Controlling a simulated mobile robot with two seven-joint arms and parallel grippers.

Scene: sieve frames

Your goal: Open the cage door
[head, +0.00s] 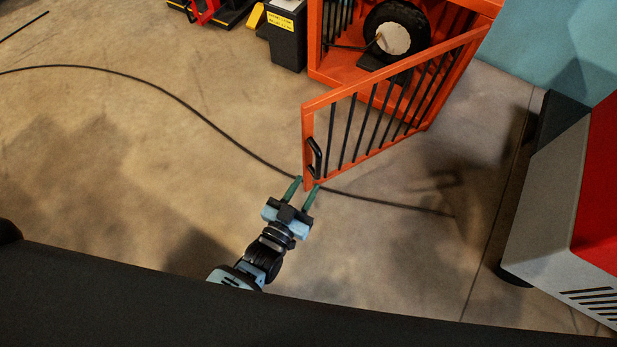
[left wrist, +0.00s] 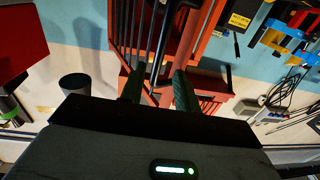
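The orange cage door (head: 395,92) with black bars stands swung out from the orange cage (head: 338,67), with a clear gap at its free end. Its black handle (head: 314,158) is near the free edge. My left gripper (head: 302,190) is open at the lower corner of that edge, its two green fingers apart. I cannot tell whether they touch the door. In the left wrist view the fingers (left wrist: 159,88) are spread, with orange frame and black bars beyond them. My right gripper is not in view.
A wheel with a black tyre (head: 396,32) sits inside the cage. A black bin (head: 286,35) stands left of it. A dark cable (head: 180,98) runs across the floor. A grey and red cabinet (head: 565,185) stands at right. Open floor lies left of the door.

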